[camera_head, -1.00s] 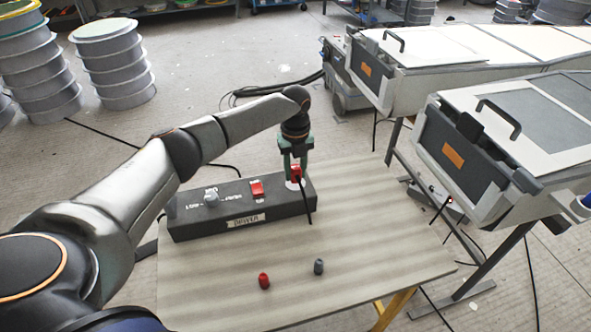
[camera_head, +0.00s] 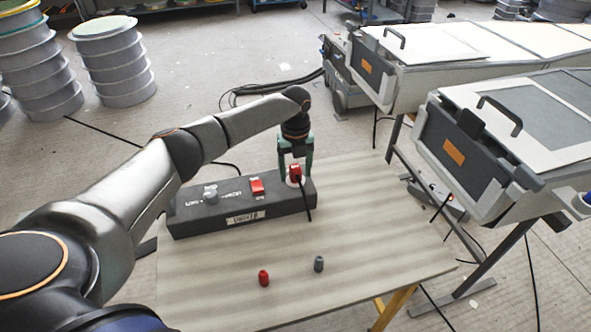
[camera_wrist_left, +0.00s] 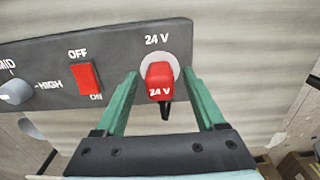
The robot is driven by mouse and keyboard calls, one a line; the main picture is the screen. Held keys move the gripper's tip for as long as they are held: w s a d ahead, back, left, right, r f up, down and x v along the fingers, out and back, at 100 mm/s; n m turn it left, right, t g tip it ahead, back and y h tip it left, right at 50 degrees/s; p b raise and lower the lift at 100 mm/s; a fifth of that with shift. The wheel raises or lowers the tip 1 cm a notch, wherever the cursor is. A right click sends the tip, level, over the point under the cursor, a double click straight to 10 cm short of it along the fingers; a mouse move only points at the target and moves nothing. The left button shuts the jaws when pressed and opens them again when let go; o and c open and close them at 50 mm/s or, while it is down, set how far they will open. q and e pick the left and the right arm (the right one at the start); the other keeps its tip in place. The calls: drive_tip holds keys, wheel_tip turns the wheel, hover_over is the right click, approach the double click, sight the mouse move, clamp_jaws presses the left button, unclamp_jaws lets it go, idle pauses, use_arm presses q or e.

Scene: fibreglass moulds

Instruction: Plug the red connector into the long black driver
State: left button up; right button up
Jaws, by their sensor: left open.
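The long black driver (camera_head: 235,211) lies on the table, with a grey knob, a red switch (camera_head: 257,187) and a round pale 24 V socket on top. The red connector (camera_head: 295,172) stands at the socket at the driver's right end, its black cable hanging over the front. In the left wrist view the red connector (camera_wrist_left: 160,80), marked 24 V, covers the middle of the pale socket ring. My left gripper (camera_head: 295,178) is open, its green fingers apart on both sides of the connector; the left wrist view shows gaps on both sides. My right gripper is not in view.
A red cap (camera_head: 263,278) and a grey cap (camera_head: 319,264) stand on the front of the table (camera_head: 390,240). Grey machines (camera_head: 470,150) stand at the right. Round stacked moulds (camera_head: 115,65) stand at the back left. The table's right side is clear.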

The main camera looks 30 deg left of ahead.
use_arm(q)
drive_tip(key=shift+r, duration=0.1)
wheel_tip(320, 180, up, 12)
drive_tip(key=shift+r+p, duration=0.2)
drive_tip(key=shift+p, duration=0.25)
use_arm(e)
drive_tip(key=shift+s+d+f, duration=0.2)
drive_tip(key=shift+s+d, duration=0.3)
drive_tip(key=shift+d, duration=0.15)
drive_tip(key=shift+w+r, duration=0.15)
